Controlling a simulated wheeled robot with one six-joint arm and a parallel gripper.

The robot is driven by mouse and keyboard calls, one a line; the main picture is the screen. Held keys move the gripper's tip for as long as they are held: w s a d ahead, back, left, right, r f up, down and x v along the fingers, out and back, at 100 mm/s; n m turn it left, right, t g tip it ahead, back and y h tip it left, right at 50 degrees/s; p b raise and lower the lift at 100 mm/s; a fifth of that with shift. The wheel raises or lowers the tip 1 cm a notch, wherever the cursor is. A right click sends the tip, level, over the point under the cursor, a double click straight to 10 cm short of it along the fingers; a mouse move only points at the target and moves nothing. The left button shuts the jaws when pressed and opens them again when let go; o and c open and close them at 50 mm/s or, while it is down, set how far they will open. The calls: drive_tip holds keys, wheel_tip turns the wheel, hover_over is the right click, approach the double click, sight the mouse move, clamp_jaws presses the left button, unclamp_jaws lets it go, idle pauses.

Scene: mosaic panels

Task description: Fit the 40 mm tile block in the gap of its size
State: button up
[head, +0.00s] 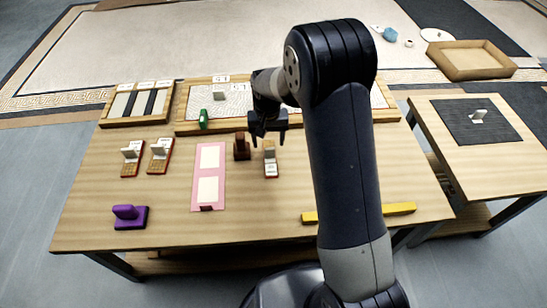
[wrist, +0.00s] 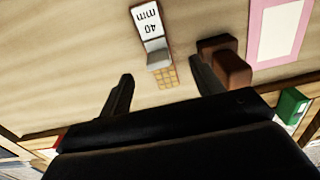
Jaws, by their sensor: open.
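The 40 mm tile block (head: 270,164) lies on the table, a tan tiled base with an upright grip and a white end label. In the wrist view the block (wrist: 152,50) shows its "40 mm" label, grey grip and tan tiles. My gripper (head: 268,142) is open above the block. In the wrist view the fingers of my gripper (wrist: 160,72) are spread, one towards each side of the block, not visibly touching it. A wood-framed mosaic panel (head: 185,115) stands at the back, partly hidden by my arm; I cannot make out its gap sizes.
A brown block (head: 242,148) stands close left of the tile block. Two similar tile blocks (head: 160,155) (head: 131,157), a pink board (head: 196,180), a purple block (head: 130,217) and a yellow bar (head: 399,209) lie around. A green piece (head: 204,119) is at the panel's front edge.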

sight(270, 148)
drive_tip(key=f+b, duration=0.1)
drive_tip(key=f, duration=0.6)
drive_tip(key=shift+w+d+f+b, duration=0.15)
drive_tip(key=shift+w+d+b, duration=0.05)
drive_tip(key=shift+b, duration=0.15)
drive_tip(key=shift+c, duration=0.2)
drive_tip(key=c, duration=1.1)
drive_tip(key=shift+r, duration=0.2)
drive_tip(key=shift+c, duration=0.2)
drive_tip(key=r, duration=0.3)
drive_tip(key=r+p, duration=0.1)
drive_tip(key=r, duration=0.2)
drive_tip(key=r+p, duration=0.1)
drive_tip(key=r, duration=0.2)
drive_tip(key=shift+d+r, duration=0.3)
drive_tip(key=s+d+r+p, duration=0.1)
drive_tip(key=s+d+r, duration=0.15)
drive_tip(key=d, duration=0.25)
drive_tip(key=s+d+r+p, duration=0.1)
drive_tip(key=s+d+r, duration=0.15)
drive_tip(key=d, duration=0.35)
wheel_tip(270, 148, up, 10)
drive_tip(key=s+p, duration=0.2)
drive_tip(key=p, duration=1.7)
drive_tip(key=shift+a, duration=0.2)
